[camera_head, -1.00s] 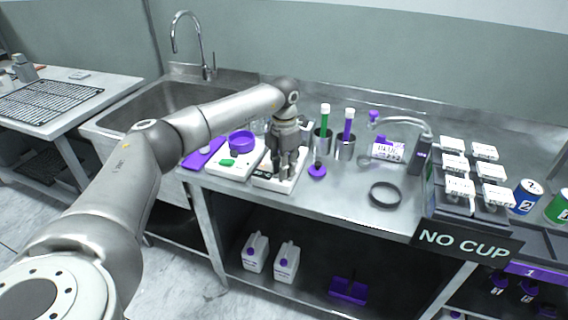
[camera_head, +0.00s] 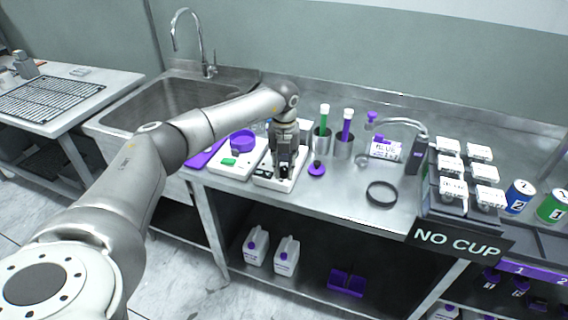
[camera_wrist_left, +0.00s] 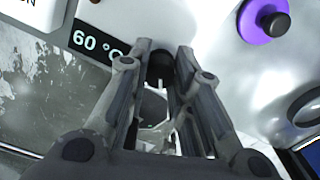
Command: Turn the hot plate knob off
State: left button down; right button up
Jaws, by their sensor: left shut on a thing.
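The white hot plate (camera_head: 263,181) stands near the front edge of the steel counter. My left gripper (camera_head: 284,171) points down over its front right part. In the left wrist view, the dark round knob (camera_wrist_left: 160,66) sits between the two fingers of my left gripper (camera_wrist_left: 163,75), which are closed on it. A dark display (camera_wrist_left: 92,44) reading "60 °C" is just to the left of the fingers. The knob's pointer or mark cannot be seen. In the head view the gripper hides the knob. My right gripper is not in view.
A white device with a purple dish (camera_head: 242,141) stands left of the hot plate. A purple piece with a dark knob (camera_head: 317,169) is close to its right. Metal cups (camera_head: 344,146) with tubes stand behind. A black ring (camera_head: 381,194) lies further right.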

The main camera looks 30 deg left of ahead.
aim_at(284, 168)
pick_arm(q)
jog(key=n+p, duration=0.1)
jog(key=n, duration=0.3)
jog(key=shift+n+p, duration=0.3)
jog(key=shift+n, duration=0.4)
jog(key=c, duration=1.3)
grip_release()
jog(key=shift+o, duration=0.2)
jog(key=shift+r, duration=0.25)
notch_tip(284, 168, up, 12)
jog(key=shift+f, duration=0.2)
